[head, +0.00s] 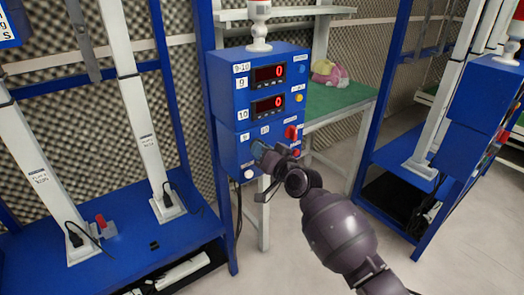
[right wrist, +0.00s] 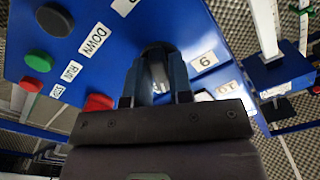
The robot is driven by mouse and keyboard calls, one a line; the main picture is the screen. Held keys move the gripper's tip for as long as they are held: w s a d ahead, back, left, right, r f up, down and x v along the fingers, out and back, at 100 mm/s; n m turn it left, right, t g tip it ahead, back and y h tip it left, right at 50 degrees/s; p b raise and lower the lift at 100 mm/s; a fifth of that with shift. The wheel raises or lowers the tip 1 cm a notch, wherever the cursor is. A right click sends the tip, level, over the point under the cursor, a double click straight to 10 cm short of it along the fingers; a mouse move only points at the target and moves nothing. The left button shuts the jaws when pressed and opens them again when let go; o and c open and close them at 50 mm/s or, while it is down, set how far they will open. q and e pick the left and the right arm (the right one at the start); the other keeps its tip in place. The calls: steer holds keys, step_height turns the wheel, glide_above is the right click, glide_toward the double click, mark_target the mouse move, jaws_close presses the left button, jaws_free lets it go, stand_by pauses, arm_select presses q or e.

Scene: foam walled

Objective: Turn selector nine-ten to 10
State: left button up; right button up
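The blue control box (head: 232,105) stands on a post in the middle of the head view, with two red displays reading 0. Selector nine-ten is on its lower front, mostly hidden by my right gripper (head: 262,152). In the right wrist view, the dark selector knob (right wrist: 157,52) is between the two blue fingertips of my right gripper (right wrist: 157,75). The fingers look closed onto it, with no clear gap. My left gripper is not in view.
Close to the gripper are a red knob (head: 291,132) and, in the wrist view, a red button (right wrist: 98,102), a green button (right wrist: 38,61) and a black knob (right wrist: 55,20). A green-topped table (head: 335,98) stands behind. Blue racks flank the box.

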steer(key=o, duration=0.3)
steer(key=p+v, duration=0.2)
steer(key=v, duration=0.9)
stand_by(0.5)
